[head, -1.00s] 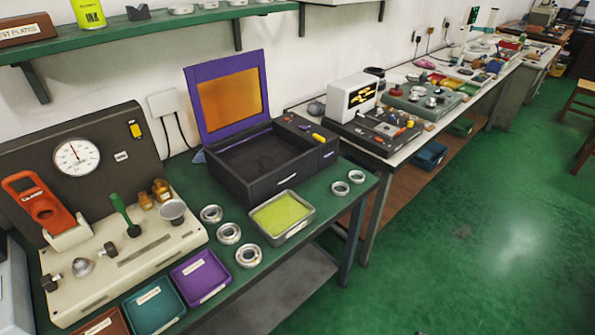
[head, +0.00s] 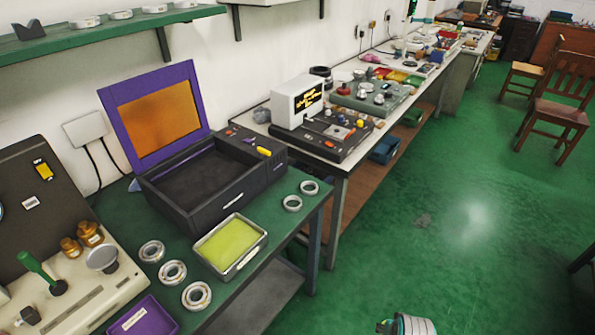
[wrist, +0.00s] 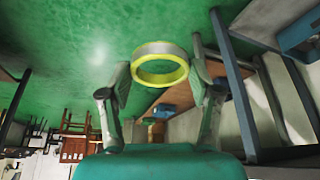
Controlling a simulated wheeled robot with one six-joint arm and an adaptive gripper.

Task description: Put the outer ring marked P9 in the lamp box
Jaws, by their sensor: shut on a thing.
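My gripper (wrist: 160,72) is shut on a ring (wrist: 160,79) in the wrist view. The ring has a silver-grey outer band and a yellow edge; no mark on it is readable. It is held above the green floor. In the head view, part of my gripper (head: 408,325) shows at the bottom edge, well right of the workbench. The lamp box (head: 232,200) appears to be the black box with an open purple lid and an orange window (head: 155,118). It stands open on the green bench, and its dark inside looks empty.
A tray with yellow-green contents (head: 262,243) stands in front of the box. Three rings (head: 172,272) lie left of it and two (head: 292,203) right of it. A tester (head: 60,255) and a purple bin (head: 140,318) are at left. Open floor lies right of the bench.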

